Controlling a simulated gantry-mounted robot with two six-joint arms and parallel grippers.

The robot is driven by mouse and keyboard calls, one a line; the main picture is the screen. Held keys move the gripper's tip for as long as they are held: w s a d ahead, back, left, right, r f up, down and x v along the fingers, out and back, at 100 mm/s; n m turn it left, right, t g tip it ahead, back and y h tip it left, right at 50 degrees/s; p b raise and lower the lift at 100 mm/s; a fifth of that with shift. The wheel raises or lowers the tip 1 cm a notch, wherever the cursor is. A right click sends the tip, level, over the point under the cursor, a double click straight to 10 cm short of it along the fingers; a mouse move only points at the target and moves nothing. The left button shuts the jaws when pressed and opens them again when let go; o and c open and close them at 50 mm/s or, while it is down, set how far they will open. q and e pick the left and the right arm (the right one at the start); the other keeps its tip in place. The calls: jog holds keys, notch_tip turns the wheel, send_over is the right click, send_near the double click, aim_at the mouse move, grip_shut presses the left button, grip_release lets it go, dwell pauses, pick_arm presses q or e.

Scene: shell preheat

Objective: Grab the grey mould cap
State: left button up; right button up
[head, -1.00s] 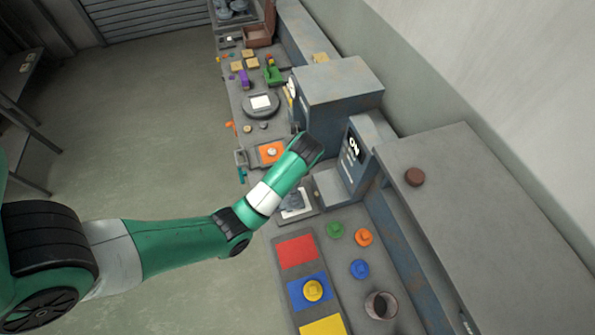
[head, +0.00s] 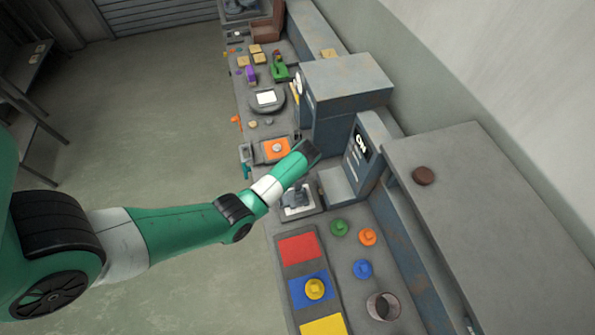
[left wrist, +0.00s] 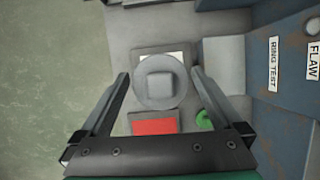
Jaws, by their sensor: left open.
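The grey mould cap (left wrist: 157,88) is a round grey disc with a square knob on top. In the left wrist view it lies between and beyond the fingers of my left gripper (left wrist: 159,73), which is open and empty. No contact with the cap shows. In the head view a grey piece (head: 296,197), apparently the cap, sits on a white square, just below the end of my left arm. My left fingers cannot be made out clearly there. My right gripper is not in view.
Red (head: 298,248), blue and yellow squares lie nearer the front, with a yellow knobbed piece (head: 315,289) on the blue one. Green (head: 339,228), orange (head: 367,237) and blue (head: 362,269) pieces stand to their right. A blue-grey machine (head: 348,82) rises behind.

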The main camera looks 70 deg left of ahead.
pick_arm(q)
jog(key=c, duration=1.1)
jog(key=shift+r, duration=0.1)
notch_tip(320, 180, up, 3)
jog(key=shift+w+r, duration=0.1)
jog(key=s+d+r+p, duration=0.1)
jog(key=s+d+r, duration=0.2)
jog(key=s+d+r+p, duration=0.2)
jog(key=s+d+r, duration=0.1)
jog(key=d, duration=0.1)
jog(key=s+d+r+p, duration=0.2)
jog(key=s+d+r, duration=0.1)
jog(key=d, duration=0.1)
jog(key=shift+r, duration=0.3)
